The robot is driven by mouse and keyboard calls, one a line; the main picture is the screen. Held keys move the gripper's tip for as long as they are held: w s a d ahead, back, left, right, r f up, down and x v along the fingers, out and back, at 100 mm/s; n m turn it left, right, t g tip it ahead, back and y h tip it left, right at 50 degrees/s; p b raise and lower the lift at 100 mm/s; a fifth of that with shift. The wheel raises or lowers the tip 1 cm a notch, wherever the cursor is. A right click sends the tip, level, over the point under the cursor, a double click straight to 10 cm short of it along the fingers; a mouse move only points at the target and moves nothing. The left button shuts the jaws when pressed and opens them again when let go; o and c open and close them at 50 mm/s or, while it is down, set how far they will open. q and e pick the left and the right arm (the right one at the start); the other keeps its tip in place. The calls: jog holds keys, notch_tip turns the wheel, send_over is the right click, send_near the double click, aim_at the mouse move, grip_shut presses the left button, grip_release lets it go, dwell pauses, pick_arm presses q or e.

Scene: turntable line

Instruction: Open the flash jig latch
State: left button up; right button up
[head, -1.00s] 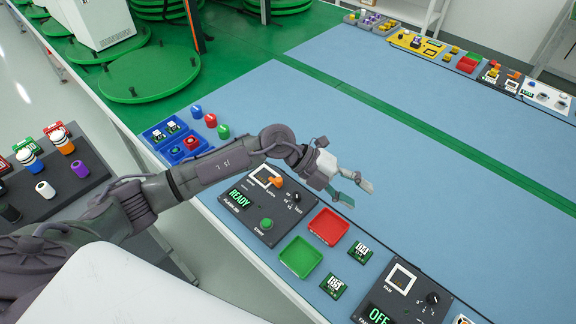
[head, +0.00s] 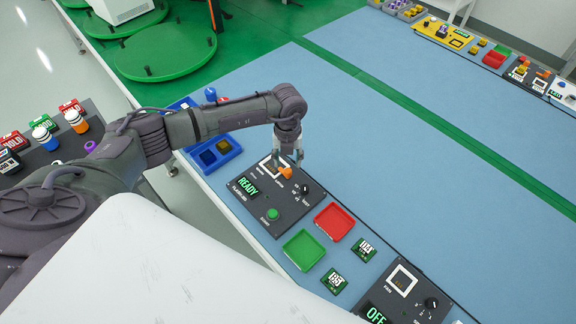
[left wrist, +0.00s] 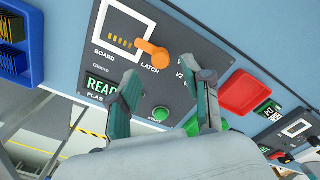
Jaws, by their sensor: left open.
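The flash jig (head: 255,218) is a dark panel with a lit READY display (head: 247,188), a green button (head: 272,214) and a black knob (head: 304,188). Its orange latch (head: 286,173) sits by a white-framed board slot; it also shows in the left wrist view (left wrist: 153,53) beside the slot (left wrist: 120,38), where gold contacts show. My left gripper (head: 287,160) points down over the latch, open. In the left wrist view its fingers (left wrist: 168,82) are apart with nothing between them, and the latch lies beyond the tips. I cannot tell whether they touch it. My right gripper is not in view.
Red (head: 334,222) and green (head: 303,250) trays and two small boards lie right of the jig. Another panel reading OFF (head: 405,290) stands at lower right. A blue bin (head: 232,155) is left, partly behind my arm.

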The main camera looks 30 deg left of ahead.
aim_at(288, 170)
pick_arm(q)
jog(key=shift+f, duration=2.4)
grip_shut()
